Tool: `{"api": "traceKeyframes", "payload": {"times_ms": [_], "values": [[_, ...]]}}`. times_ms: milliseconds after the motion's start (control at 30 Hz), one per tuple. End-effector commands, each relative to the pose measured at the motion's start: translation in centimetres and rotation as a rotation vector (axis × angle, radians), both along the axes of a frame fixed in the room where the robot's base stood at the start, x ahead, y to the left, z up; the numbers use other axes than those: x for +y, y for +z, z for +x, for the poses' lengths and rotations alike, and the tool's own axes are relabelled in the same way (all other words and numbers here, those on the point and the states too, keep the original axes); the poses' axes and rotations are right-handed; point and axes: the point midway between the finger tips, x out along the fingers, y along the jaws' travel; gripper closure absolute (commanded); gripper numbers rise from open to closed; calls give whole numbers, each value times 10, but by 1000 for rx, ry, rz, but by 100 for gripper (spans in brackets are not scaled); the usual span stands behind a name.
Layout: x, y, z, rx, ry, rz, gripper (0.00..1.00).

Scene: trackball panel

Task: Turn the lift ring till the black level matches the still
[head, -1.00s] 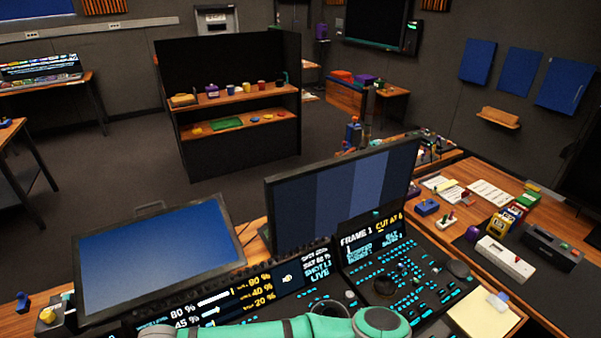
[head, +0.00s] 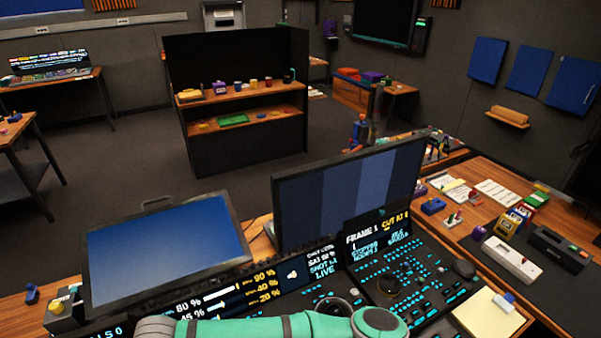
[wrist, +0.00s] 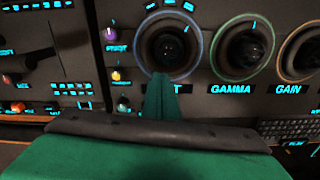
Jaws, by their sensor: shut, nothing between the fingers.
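The lift ring (wrist: 137,43) is a bluish ring around a dark trackball (wrist: 167,46) in the wrist view. Its label is mostly hidden by my gripper; only a final T shows. My gripper (wrist: 161,80) is green and shut with nothing held, its tip at the ring's lower edge. I cannot tell whether it touches. In the head view a monitor (head: 345,190) shows vertical blue-grey bands, and a tilted screen (head: 165,255) at left is plain blue. I cannot tell which picture is the still.
The gamma ring (wrist: 212,48) and gain ring (wrist: 283,50) lie to the right. Small knobs (wrist: 116,75) stand close at left. A keyboard (wrist: 290,128) is at lower right. In the head view, a yellow notepad (head: 487,315) lies right of the panel.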

Motion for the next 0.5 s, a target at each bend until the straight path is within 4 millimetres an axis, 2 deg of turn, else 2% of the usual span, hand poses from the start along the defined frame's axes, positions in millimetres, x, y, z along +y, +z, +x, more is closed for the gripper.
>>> {"api": "traceKeyframes", "payload": {"times_ms": [500], "values": [[1,37,0,-1,3,4,100]]}}
